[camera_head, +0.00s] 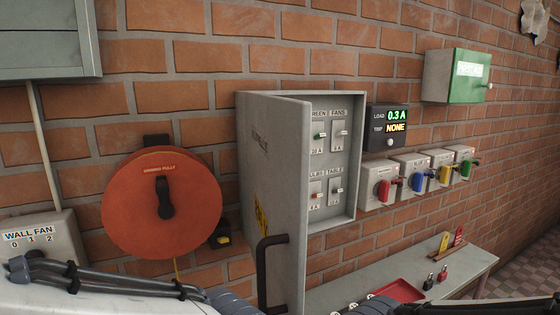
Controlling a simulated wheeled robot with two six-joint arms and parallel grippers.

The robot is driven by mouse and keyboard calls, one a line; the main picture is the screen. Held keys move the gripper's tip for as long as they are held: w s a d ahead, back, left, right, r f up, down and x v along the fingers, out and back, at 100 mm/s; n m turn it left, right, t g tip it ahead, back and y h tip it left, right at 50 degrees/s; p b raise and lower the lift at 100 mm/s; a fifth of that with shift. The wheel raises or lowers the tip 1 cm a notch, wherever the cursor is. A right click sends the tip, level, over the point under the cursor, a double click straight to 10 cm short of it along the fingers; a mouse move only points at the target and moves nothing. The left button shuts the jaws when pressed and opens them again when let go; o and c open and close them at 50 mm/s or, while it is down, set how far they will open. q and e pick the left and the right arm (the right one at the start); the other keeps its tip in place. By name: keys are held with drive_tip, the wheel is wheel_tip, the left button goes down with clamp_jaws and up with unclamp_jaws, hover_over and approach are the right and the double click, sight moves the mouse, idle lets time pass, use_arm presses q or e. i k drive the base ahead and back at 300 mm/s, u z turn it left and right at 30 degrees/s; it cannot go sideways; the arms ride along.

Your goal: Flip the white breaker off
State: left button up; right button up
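A grey breaker panel (358,160) is on the brick wall, its door (272,170) swung open toward me and hiding the panel's left edge. Inside are breakers in two rows. The upper left one (320,136) has a green mark, and its label, partly covered, ends in "REEN". The "FANS" breaker (341,132) is at upper right. The lower left one (316,195) has a red mark. The "TABLE" breaker (337,190) is at lower right. Several levers look pale; I cannot tell which breaker is the white one. My arms cross the bottom edge; neither gripper shows.
The door handle (268,262) sticks out toward me. A display (388,128) reads "LOAD 0.3 A, TRIP NONE". A bench (455,277) with a red tray (402,290) stands below. A red reel (130,220) is at left.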

sight(341, 134)
drive_tip(key=z, duration=0.6)
drive_tip(key=k, duration=0.65)
drive_tip(key=z, duration=1)
drive_tip(key=i, duration=1.55)
drive_tip(key=u, duration=1.15)
drive_tip(key=i, duration=0.35)
drive_tip(key=u, duration=0.35)
